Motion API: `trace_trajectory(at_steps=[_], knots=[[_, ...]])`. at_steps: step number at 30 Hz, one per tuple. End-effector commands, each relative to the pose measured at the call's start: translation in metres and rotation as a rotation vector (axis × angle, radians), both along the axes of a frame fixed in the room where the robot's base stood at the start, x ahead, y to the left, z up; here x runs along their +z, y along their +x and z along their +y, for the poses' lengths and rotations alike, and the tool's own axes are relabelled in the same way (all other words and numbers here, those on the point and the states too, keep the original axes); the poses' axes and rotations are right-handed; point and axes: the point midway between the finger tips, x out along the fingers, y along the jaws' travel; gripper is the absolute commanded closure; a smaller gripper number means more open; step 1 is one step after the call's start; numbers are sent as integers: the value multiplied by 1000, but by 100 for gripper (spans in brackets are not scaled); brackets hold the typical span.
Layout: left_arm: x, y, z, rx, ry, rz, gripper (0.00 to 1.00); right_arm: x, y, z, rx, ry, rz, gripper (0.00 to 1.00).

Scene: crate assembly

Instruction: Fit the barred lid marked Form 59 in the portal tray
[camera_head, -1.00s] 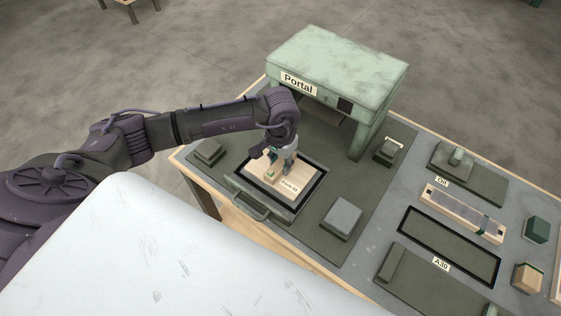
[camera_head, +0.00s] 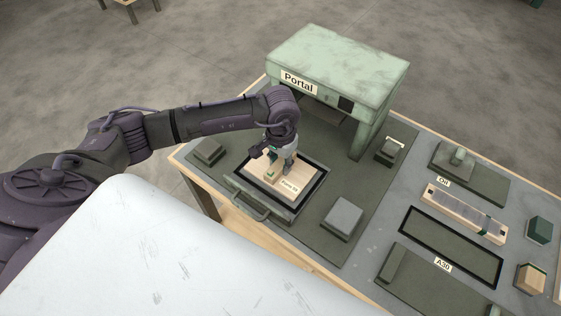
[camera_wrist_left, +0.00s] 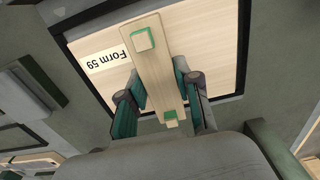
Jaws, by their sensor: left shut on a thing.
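The barred lid (camera_head: 304,189) is a pale wooden plate with a raised bar and green-edged blocks. Its label reads Form 59 in the left wrist view, where the lid (camera_wrist_left: 205,45) also shows. It lies within the black-edged opening of the portal tray (camera_head: 247,193), at the front of the green portal. A dark margin shows around parts of it. Whether it sits flush I cannot tell. My left gripper (camera_head: 279,166) is above the lid, shut on its bar (camera_wrist_left: 158,72), with one finger on each side. My right gripper is not in view.
The green portal (camera_head: 340,65) stands just behind the tray. Grey blocks flank the tray at left (camera_head: 209,152) and right (camera_head: 343,217). To the right are a long wooden piece (camera_head: 465,213), an empty black-edged recess (camera_head: 450,246) and small blocks.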

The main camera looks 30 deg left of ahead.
Motion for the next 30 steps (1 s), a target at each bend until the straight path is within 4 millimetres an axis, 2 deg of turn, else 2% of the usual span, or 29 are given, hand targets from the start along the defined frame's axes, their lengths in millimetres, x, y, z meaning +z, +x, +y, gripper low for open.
trace_trajectory(at_steps=[30], knots=[[0,0,0,-1,0,-1,100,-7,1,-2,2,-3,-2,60]])
